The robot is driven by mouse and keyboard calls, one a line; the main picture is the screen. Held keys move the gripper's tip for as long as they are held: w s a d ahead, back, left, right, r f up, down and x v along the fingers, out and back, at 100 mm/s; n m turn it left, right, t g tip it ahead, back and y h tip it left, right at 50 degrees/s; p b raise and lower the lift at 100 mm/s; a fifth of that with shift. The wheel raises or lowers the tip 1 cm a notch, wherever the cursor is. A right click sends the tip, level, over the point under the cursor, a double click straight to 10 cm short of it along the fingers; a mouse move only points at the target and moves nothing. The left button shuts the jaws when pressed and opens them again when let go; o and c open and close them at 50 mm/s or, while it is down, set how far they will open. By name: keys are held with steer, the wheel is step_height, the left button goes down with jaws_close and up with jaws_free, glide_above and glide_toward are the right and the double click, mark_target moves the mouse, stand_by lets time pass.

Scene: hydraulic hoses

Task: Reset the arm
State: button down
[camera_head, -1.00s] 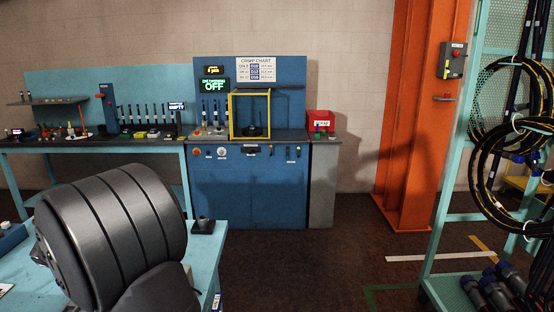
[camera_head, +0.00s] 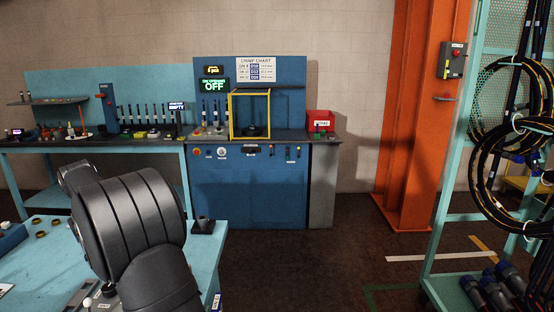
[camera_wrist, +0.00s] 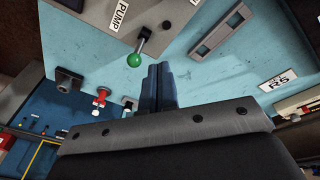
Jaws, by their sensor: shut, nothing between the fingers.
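My gripper (camera_wrist: 160,84) shows in the wrist view as two dark fingers pressed together, with nothing between them. It is above the light blue bench (camera_wrist: 220,75). A lever with a green knob (camera_wrist: 134,61) stands left of the fingers, beside a "PUMP" label, and a small red fitting (camera_wrist: 101,97) is further left. In the head view my dark arm covers part of the light blue bench (camera_head: 205,255) at lower left, and the fingers cannot be made out there.
The blue crimp station (camera_head: 250,185) with a yellow frame (camera_head: 233,115) stands against the back wall; its display reads "OFF". A red bin (camera_head: 320,121) sits at its right. An orange column (camera_head: 410,130) and a hose rack (camera_head: 445,200) stand at right. Open floor lies between.

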step_height(320, 180, up, 11)
steer(key=shift+t+h, duration=0.3)
steer(key=shift+t, duration=0.4)
steer(key=f, duration=1.2)
steer(key=shift+s+d+f, duration=0.15)
steer(key=shift+d+f, duration=0.1)
steer(key=shift+d, duration=0.1)
steer(key=shift+s+d+f+m+t, duration=0.15)
steer(key=shift+f+t, duration=0.2)
steer(key=shift+t, duration=0.1)
steer(key=shift+s+d+f+m+t, duration=0.15)
steer(key=shift+f+t, duration=0.15)
steer(key=shift+t, duration=0.15)
steer(key=shift+s+f+t, duration=0.5)
steer(key=shift+s+t, duration=0.1)
steer(key=shift+t, duration=0.2)
steer(key=shift+s+f+n+t, duration=0.3)
steer(key=shift+s+n+t, duration=0.1)
steer(key=shift+s+n, duration=0.15)
steer(key=shift+y, duration=0.4)
steer(key=s+a, duration=0.1)
steer(key=s, duration=0.1)
steer(key=s+a, duration=0.1)
steer(key=shift+s+a, duration=0.2)
steer(key=shift+s, duration=0.15)
steer(key=v, duration=0.9)
steer(key=shift+r, duration=0.2)
